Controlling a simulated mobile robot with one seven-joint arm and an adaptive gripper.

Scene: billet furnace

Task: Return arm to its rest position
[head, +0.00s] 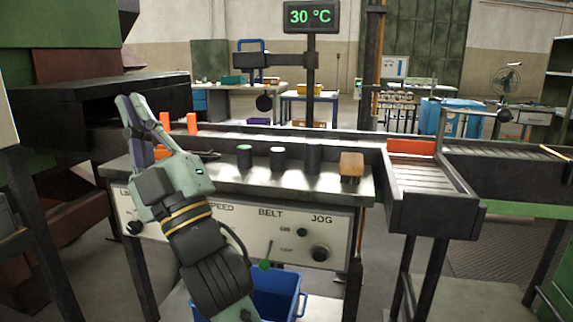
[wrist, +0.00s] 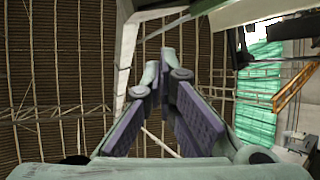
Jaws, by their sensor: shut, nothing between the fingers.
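My gripper (head: 132,110) is raised at the left of the head view, in front of the dark furnace mouth and above the left end of the metal bench. Its fingers point upward and are closed together with nothing between them. In the wrist view my gripper (wrist: 167,80) shows its purple-padded fingers meeting at the tips, against the ribbed ceiling. My arm rises from the lower middle of the head view, in front of the bench's control panel (head: 339,240).
The bench (head: 330,185) holds several dark cylinders (head: 278,158), a brown block (head: 351,165) and orange pieces (head: 192,123). A blue bin (head: 277,291) stands below. A sign (head: 309,17) reads 30 °C.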

